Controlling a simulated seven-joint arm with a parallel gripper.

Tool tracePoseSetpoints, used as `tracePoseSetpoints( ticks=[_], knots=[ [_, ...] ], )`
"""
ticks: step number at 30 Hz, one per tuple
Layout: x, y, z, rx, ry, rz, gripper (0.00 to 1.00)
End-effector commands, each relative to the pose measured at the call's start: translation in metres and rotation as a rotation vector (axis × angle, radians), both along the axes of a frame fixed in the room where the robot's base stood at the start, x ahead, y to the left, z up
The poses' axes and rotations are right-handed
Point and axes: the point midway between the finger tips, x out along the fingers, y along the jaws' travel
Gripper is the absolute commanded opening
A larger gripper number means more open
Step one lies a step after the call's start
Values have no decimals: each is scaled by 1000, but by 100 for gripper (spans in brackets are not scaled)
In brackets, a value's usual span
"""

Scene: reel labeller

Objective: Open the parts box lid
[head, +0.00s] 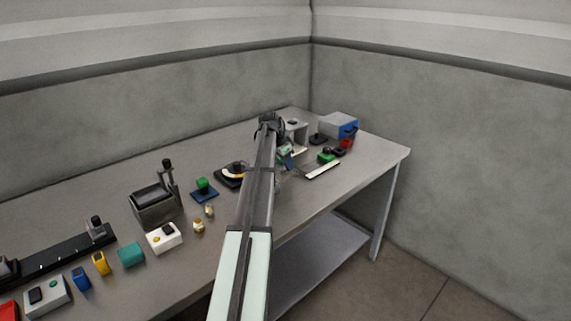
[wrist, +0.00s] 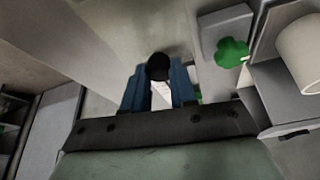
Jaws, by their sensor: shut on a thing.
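A blue box with a grey top (head: 340,125), which looks like the parts box, stands at the far right of the table. No opening shows in its top. My gripper (head: 288,164) is low over the table, to the left of and nearer than this box, and partly hidden by my arm. In the wrist view my gripper's blue fingers (wrist: 159,92) are shut on a dark rounded knob (wrist: 158,66). What the knob belongs to is hidden by the fingers.
A green knob (wrist: 232,52) on a grey block and a pale cylinder (wrist: 303,40) are right of the fingers. A flat pale strip (head: 322,170) lies near the table's front edge. Several small parts and fixtures, including a teal block (head: 131,254), stand at the left.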

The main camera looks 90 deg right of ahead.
Motion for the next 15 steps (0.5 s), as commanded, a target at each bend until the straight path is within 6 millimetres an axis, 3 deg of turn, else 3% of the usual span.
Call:
tracePoseSetpoints(
  ticks=[1,2,3,9,15],
  knots=[
    [-4,-4,1,-9,7,-1,0],
    [-4,-4,1,-9,7,-1,29],
    [-4,-4,1,-9,7,-2,33],
    [-3,-3,1,-7,5,-1,52],
    [-2,-2,1,-5,5,-1,53]
  ],
)
